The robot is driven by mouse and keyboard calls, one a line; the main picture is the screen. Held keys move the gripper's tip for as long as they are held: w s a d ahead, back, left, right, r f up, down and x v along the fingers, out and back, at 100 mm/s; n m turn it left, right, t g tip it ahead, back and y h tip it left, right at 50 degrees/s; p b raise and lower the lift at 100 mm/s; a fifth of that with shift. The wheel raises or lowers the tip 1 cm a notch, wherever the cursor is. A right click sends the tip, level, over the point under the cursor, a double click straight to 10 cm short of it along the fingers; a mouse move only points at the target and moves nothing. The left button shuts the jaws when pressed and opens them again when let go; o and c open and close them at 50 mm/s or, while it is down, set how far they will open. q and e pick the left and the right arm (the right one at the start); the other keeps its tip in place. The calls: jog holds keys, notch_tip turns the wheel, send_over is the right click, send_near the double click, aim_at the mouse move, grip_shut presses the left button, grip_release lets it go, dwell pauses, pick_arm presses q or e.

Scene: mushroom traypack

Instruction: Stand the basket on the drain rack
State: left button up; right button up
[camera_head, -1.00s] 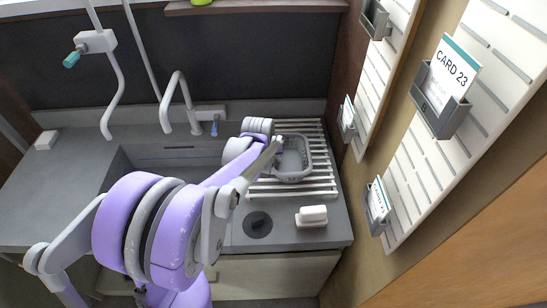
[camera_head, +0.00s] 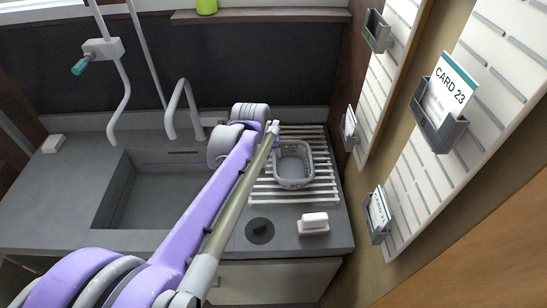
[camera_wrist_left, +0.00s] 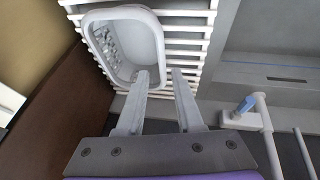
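The grey basket (camera_head: 293,181) stands upright on the white slatted drain rack (camera_head: 322,192), right of the sink. In the left wrist view the basket (camera_wrist_left: 120,15) shows its open top and pale patches inside, over the rack (camera_wrist_left: 185,48). My left gripper (camera_wrist_left: 161,73) has its two fingers apart with a clear gap between them. One finger overlaps the basket's near corner in that view; the other is outside it. Whether they touch the rim cannot be told. In the head view my left gripper (camera_head: 272,127) is at the basket's far left corner. My right gripper is not in view.
The empty sink (camera_head: 150,200) with its tap (camera_head: 183,100) lies left of the rack. A white block (camera_head: 313,223) and a dark round disc (camera_head: 259,231) are on the counter in front. A wall panel with card holders (camera_head: 438,120) rises at the right.

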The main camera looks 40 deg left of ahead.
pick_arm(q)
jog(key=s+d+f+m, duration=0.3)
jog(key=s+d+m, duration=0.1)
jog(key=s+d, duration=0.3)
jog(key=s+d+f+m+h, duration=0.1)
jog(key=s+d+f+m, duration=0.1)
jog(key=s+d+m, duration=0.2)
jog(key=s+d, duration=0.3)
jog(key=d, duration=0.4)
jog(key=shift+s+d+f+t, duration=0.35)
jog(key=shift+f+t, duration=0.05)
